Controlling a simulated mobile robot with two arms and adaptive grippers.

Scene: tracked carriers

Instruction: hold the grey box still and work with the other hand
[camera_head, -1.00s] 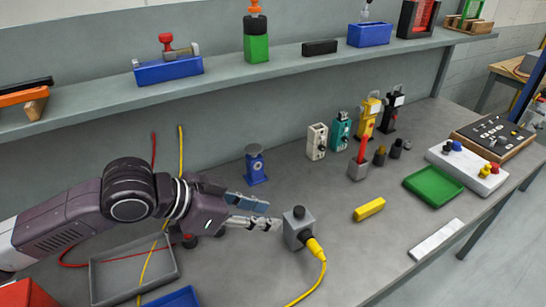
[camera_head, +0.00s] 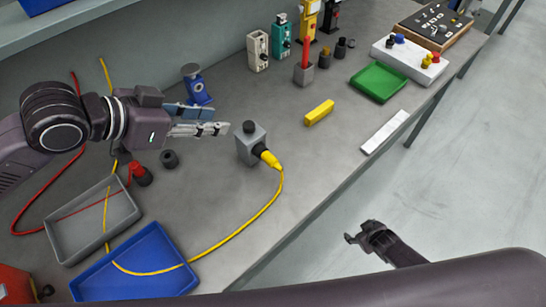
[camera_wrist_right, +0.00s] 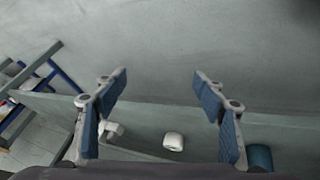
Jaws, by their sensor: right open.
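The grey box (camera_head: 246,148) stands on the grey bench, with a dark knob on top and a yellow plug (camera_head: 268,157) with a yellow cable at its front right. My left gripper (camera_head: 222,128) is just left of the box, fingers pointing at it. Its two fingers look a little apart, with blue pad showing and nothing between them; a small gap seems to separate them from the box. My right gripper (camera_head: 362,234) is over the floor beyond the bench's front edge. In the right wrist view it is open and empty (camera_wrist_right: 160,82).
A grey tray (camera_head: 62,250) and a blue tray (camera_head: 98,281) lie at the lower left. A yellow block (camera_head: 319,113), a green tray (camera_head: 378,84) and a white bar (camera_head: 385,132) lie right of the box. Bench between box and front edge is clear except the cable.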

